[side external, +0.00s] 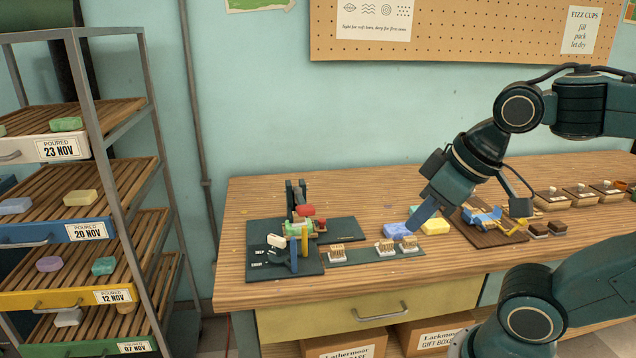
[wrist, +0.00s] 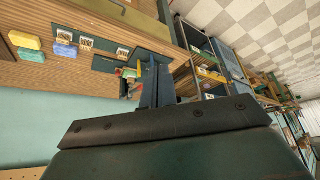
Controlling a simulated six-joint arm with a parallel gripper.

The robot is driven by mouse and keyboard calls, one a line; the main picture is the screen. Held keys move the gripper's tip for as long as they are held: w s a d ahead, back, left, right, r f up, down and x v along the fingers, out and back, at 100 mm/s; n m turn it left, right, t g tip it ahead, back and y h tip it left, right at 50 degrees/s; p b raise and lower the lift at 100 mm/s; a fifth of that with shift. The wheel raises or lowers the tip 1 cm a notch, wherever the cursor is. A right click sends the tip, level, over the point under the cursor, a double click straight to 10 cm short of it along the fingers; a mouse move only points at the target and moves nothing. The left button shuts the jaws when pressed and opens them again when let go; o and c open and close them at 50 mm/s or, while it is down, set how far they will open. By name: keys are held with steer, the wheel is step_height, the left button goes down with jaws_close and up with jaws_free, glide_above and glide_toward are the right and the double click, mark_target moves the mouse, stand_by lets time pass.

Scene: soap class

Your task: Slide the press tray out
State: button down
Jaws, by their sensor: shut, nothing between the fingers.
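The press (side external: 300,215) stands on a dark mat at the left part of the bench in the side view, with red, green, yellow and blue parts. It also shows in the wrist view (wrist: 129,74), just left of my fingertips in the picture. I cannot make out its tray clearly. My gripper (side external: 424,214) is shut and empty, above the bench and to the right of the press, apart from it. In the wrist view the fingers (wrist: 157,75) are close together with nothing visible between them.
Blue soap (side external: 397,229) and yellow soap (side external: 435,227) lie near my gripper. A dark board (side external: 488,234) with blue and yellow parts is farther right. A drying rack (side external: 140,150) stands left of the bench.

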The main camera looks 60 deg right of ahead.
stand_by(0.4)
steer(key=c, duration=1.5)
jaws_free()
steer(key=shift+w+r, duration=0.1)
steer(key=shift+w, duration=0.05)
steer(key=w+d+r+n+g, duration=0.15)
steer(key=w+d+n, duration=0.3)
steer(key=w, duration=0.55)
steer(key=w+d+r+n+g, duration=0.15)
steer(key=w+d+n, duration=0.3)
steer(key=w, duration=0.65)
steer(key=w+d+f+n+g, duration=0.2)
steer(key=w+d+f+n, duration=0.7)
steer(key=w+d+f, duration=0.5)
steer(key=d+f, duration=0.1)
steer(key=d, duration=0.2)
steer(key=shift+w+d+f+g, duration=0.15)
steer(key=shift+d+f+g, duration=0.05)
steer(key=shift+f+g, duration=0.1)
steer(key=shift+f, duration=0.15)
